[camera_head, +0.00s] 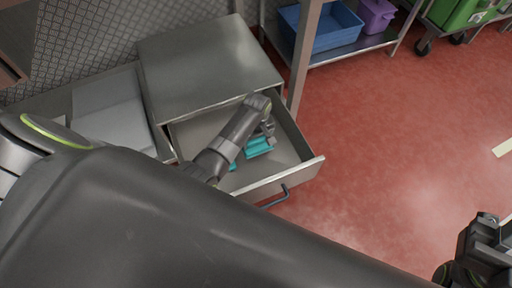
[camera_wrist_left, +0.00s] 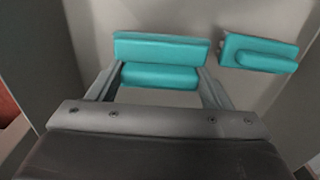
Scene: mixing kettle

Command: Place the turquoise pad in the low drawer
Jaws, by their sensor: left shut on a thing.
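The low drawer (camera_head: 308,167) is pulled out of the steel cabinet (camera_head: 205,60). My left gripper (camera_head: 266,136) reaches down into it. In the left wrist view, its fingers (camera_wrist_left: 160,85) are shut on a turquoise pad (camera_wrist_left: 160,50), which has a raised grip part between them. The held pad also shows in the head view (camera_head: 258,147), low inside the drawer. I cannot tell whether it touches the drawer bottom. A second turquoise pad (camera_wrist_left: 258,53) lies to its right in the wrist view, apart from it. My right gripper (camera_head: 485,245) is at the lower right, away from the drawer.
A blue handle (camera_head: 275,197) is on the drawer front. An open bay with pale grey contents (camera_head: 110,110) is left of the drawer. A shelf with a blue bin (camera_head: 325,27) and a purple bin (camera_head: 377,15) stands behind.

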